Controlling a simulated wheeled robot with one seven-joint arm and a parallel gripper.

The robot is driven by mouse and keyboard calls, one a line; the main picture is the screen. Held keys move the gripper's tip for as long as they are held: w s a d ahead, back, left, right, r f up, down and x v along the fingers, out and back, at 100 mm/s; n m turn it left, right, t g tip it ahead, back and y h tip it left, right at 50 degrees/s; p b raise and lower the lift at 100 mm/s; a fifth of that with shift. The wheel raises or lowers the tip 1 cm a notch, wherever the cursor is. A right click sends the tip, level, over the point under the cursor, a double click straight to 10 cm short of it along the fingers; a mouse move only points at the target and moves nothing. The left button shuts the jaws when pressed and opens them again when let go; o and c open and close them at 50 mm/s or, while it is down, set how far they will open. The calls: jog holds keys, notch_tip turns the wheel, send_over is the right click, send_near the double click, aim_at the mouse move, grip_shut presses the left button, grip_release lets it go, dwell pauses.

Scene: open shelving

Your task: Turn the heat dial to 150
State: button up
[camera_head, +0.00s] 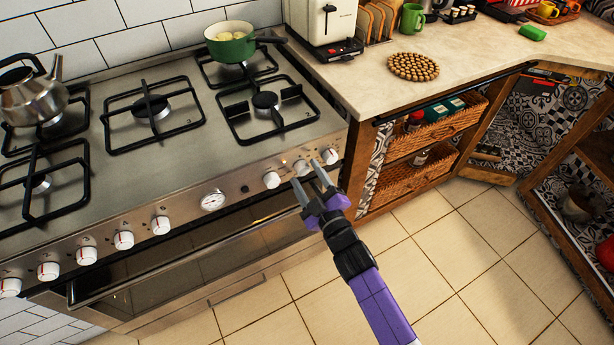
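The stove (180,190) has a front panel with a row of white knobs. Three knobs sit at the panel's right end: a left one (271,180), a middle one (301,168) and a right one (330,156). Which of them is the heat dial, and any number it points to, is too small to tell. A round white gauge (213,200) is left of them. My gripper (307,178) is in front of the right-end knobs, with its two fingers apart and nothing seen between them. Whether a finger touches a knob cannot be told.
Several more knobs, such as one at the left (123,239), line the panel. The oven door handle (180,243) runs below it. A green pot (230,45) and a kettle (32,95) stand on the hob. The tiled floor (430,250) at right is clear.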

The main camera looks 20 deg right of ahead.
jog(key=s, duration=0.7)
jog(key=shift+s, duration=0.4)
jog(key=shift+d+f, duration=0.1)
